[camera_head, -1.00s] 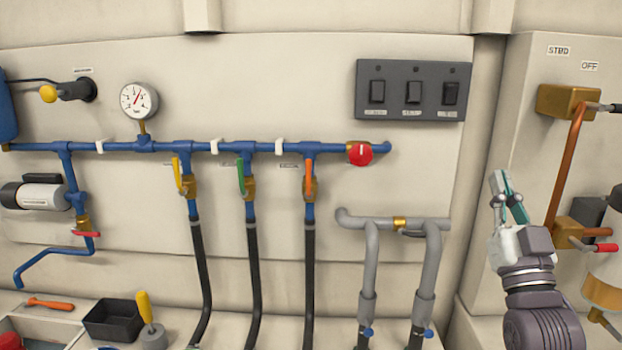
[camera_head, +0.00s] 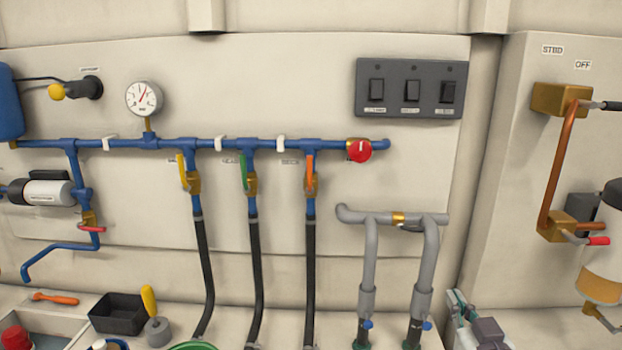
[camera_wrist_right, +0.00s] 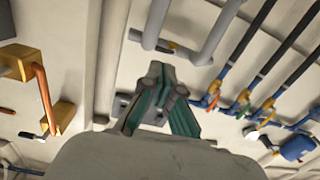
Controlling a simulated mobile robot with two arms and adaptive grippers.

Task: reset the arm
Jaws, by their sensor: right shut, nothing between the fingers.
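My right gripper (camera_head: 455,299) is at the bottom edge of the head view, right of the grey pipes, with only its fingers and part of its body showing. In the right wrist view its teal-lined fingers (camera_wrist_right: 157,72) are together and hold nothing. It appears apart from the wall fittings. My left gripper is in neither view.
Grey pipes (camera_head: 371,262) stand left of my right gripper. Black hoses (camera_head: 257,275) hang from the blue manifold (camera_head: 235,144). A switch panel (camera_head: 411,89) is above. A copper pipe (camera_head: 556,165) and a white canister (camera_head: 606,250) are at right. The wall corner is close by.

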